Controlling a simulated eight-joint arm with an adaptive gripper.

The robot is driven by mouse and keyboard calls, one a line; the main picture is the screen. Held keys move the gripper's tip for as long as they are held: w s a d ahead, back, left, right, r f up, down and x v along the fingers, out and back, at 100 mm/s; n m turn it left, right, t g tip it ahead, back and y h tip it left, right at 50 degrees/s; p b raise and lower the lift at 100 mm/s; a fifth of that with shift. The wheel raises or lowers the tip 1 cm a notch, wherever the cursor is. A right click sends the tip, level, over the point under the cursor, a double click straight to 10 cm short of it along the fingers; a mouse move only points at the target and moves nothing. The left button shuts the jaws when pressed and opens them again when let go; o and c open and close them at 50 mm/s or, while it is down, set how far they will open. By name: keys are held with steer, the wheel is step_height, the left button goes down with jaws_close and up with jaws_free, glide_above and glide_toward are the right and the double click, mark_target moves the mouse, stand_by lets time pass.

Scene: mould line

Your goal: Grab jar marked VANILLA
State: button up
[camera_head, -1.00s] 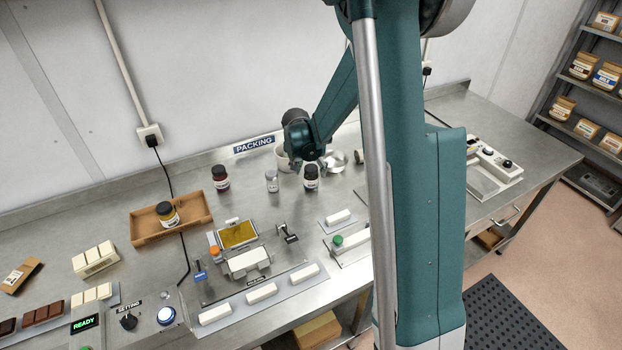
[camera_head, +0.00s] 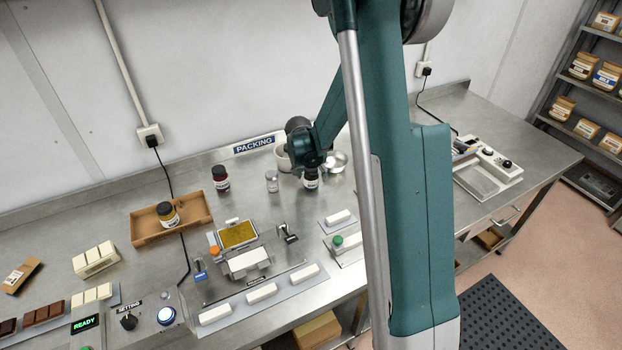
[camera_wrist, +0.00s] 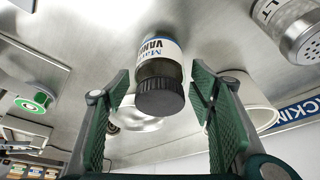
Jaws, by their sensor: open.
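The jar marked VANILLA (camera_wrist: 160,72) has a dark ribbed lid and a white and blue label, partly readable in the wrist view. It stands on the steel bench, and in the head view its lower part (camera_head: 311,184) shows beneath my gripper. My gripper (camera_head: 312,168) is right over the jar's top. In the wrist view my gripper (camera_wrist: 160,88) is open, with one green finger on each side of the lid and a visible gap at both sides. The head view hides most of the lid and the fingers.
A salt shaker (camera_head: 272,182) stands just left of the jar, and a dark jar with a red label (camera_head: 220,178) farther left. A white pot (camera_head: 283,160) and a metal bowl (camera_head: 337,161) are close behind. Another jar (camera_head: 168,218) sits in a brown tray (camera_head: 142,230).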

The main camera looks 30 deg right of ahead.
steer(key=shift+x, duration=1.2)
steer(key=c, duration=1.2)
